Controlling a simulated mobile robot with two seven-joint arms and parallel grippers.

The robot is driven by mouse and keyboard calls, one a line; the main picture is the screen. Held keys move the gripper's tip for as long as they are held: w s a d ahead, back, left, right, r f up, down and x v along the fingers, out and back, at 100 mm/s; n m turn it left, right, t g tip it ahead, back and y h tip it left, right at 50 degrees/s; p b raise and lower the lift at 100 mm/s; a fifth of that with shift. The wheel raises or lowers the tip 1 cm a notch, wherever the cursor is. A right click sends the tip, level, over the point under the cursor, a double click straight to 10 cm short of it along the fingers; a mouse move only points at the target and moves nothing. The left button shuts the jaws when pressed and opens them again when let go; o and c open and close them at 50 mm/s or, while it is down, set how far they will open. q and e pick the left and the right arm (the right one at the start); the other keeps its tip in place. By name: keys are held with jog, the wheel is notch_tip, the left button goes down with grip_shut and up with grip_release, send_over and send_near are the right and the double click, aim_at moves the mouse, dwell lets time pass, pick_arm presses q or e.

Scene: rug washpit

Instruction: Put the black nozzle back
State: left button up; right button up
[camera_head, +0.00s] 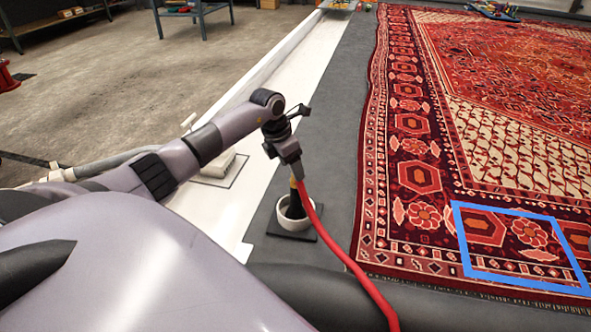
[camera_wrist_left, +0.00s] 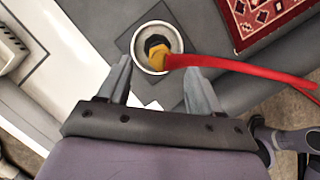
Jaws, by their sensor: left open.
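The black nozzle (camera_head: 296,209) stands in a white round holder (camera_head: 283,222) on a dark square plate. Its yellow-orange collar and the red hose (camera_head: 338,250) show above the holder's rim. In the left wrist view the nozzle (camera_wrist_left: 156,43) is inside the ring of the holder (camera_wrist_left: 138,50), with the hose (camera_wrist_left: 245,68) running off to the right. My left gripper (camera_head: 297,170) is just above the nozzle's upper end. In the wrist view its fingers (camera_wrist_left: 159,66) are apart, one on each side below the holder, with nothing held between them. My right gripper is not seen.
A red patterned rug (camera_head: 420,150) lies to the right, with a blue square outline (camera_head: 465,245) on it. A white strip (camera_head: 290,75) runs along the left of the grey floor. A pale block (camera_head: 213,166) sits on that strip. A workbench (camera_head: 195,10) stands at the back.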

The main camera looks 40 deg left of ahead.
pick_arm(q)
jog(key=p+v, duration=0.1)
jog(key=v, duration=0.4)
jog(key=d+f+t+h, duration=0.2)
jog(key=d+h, duration=0.4)
jog(key=d, duration=1.1)
jog(key=s+d+r+n+t+h, duration=0.25)
jog(key=d+r+n+t, duration=0.2)
jog(key=d+n, duration=0.35)
jog(key=s+d+r+n+t+h, duration=0.2)
jog(key=d+r+n+t+h, duration=0.2)
jog(key=d+n+t, duration=0.35)
jog(key=s+d+f+n+g+y, duration=0.2)
jog(key=s+n, duration=0.4)
jog(key=n, duration=0.4)
jog(key=s+d+f+n+g+y, duration=0.3)
jog(key=s+f+n, duration=0.3)
jog(key=n, duration=0.5)
jog(key=shift+s+d+y, duration=0.25)
jog(key=shift+s+y, duration=0.1)
jog(key=shift+y, duration=0.2)
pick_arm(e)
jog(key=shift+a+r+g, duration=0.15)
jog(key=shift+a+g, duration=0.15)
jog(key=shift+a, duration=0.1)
